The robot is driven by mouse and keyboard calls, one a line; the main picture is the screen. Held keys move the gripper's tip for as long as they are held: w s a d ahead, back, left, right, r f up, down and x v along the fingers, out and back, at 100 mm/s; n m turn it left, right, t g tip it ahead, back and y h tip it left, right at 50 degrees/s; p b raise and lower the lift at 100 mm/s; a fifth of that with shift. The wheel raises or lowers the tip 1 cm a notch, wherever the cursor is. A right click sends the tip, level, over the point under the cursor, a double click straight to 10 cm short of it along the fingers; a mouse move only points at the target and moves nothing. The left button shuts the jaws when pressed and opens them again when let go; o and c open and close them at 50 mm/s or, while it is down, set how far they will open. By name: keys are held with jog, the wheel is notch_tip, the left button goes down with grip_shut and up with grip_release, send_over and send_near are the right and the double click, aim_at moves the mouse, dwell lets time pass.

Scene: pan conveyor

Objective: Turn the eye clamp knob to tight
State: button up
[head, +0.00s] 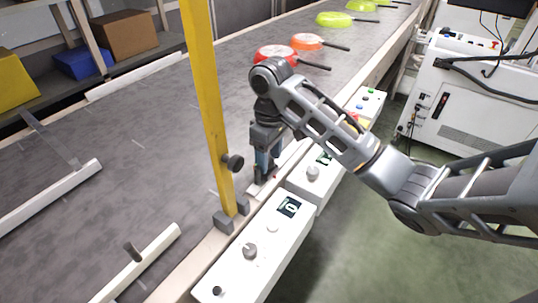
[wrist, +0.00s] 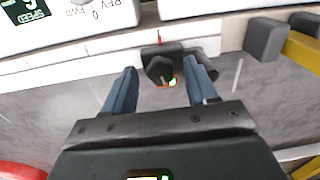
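A black clamp knob (wrist: 159,69) sits on a dark bracket (wrist: 197,47) at the conveyor's edge in the wrist view. A small red-and-green light shows beside the knob. I take this as the eye clamp knob; its tight mark is not legible. My gripper (wrist: 163,72) is open, with one blue finger on each side of the knob and a visible gap on both sides. In the head view my gripper (head: 265,168) points down at the conveyor's near rail, and it largely hides the knob there.
White control boxes (head: 262,252) with dials line the near rail. Red (head: 274,53), orange and green pans lie farther along the conveyor (head: 150,140).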

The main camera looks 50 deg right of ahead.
aim_at(270, 159)
jog(key=shift+d+r+p, duration=0.15)
jog(key=shift+r+p, duration=1.5)
jog(key=shift+r, duration=2.25)
